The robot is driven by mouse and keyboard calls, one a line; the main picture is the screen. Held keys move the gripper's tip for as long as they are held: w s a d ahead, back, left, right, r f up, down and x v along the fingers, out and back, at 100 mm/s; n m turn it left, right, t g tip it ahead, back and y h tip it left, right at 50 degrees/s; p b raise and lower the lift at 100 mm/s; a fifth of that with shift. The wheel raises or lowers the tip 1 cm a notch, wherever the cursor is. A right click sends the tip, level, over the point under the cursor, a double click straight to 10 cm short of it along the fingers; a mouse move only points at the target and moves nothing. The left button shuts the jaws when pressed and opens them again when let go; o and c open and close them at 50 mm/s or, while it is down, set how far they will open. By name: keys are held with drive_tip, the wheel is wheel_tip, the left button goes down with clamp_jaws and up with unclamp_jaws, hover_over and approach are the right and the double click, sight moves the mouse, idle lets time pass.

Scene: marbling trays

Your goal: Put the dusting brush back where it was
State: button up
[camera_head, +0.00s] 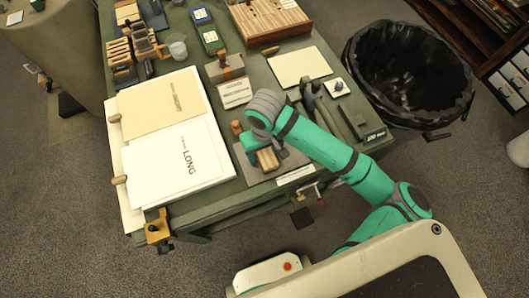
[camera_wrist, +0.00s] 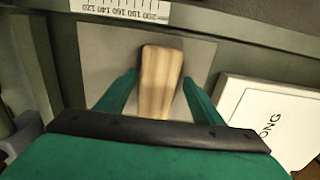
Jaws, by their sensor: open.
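A pale wooden block-shaped piece (camera_head: 267,159) lies on a grey mat (camera_head: 256,178) near the front edge of the bench. It may be the dusting brush, but I see no bristles. My gripper (camera_head: 263,151) is over it. In the wrist view the wooden piece (camera_wrist: 161,88) shows between the two green fingers of my gripper (camera_wrist: 159,78). The fingers are apart, with a gap on both sides of the wood. The grey mat (camera_wrist: 203,58) extends around it. My wrist hides part of the mat in the head view.
A white ruler (camera_head: 296,174) lies along the mat's front edge. Large paper sheets (camera_head: 180,165) cover the bench's left side. A small brown-topped item (camera_head: 236,127) stands beside my wrist. Behind are a pale sheet (camera_head: 300,66) and a wooden slotted tray (camera_head: 268,22). A lined bin (camera_head: 410,70) stands right.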

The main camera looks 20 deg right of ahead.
sight(266, 153)
wheel_tip(266, 153, up, 12)
drive_tip(key=shift+f, duration=0.15)
drive_tip(key=shift+d, duration=0.15)
idle(0.6)
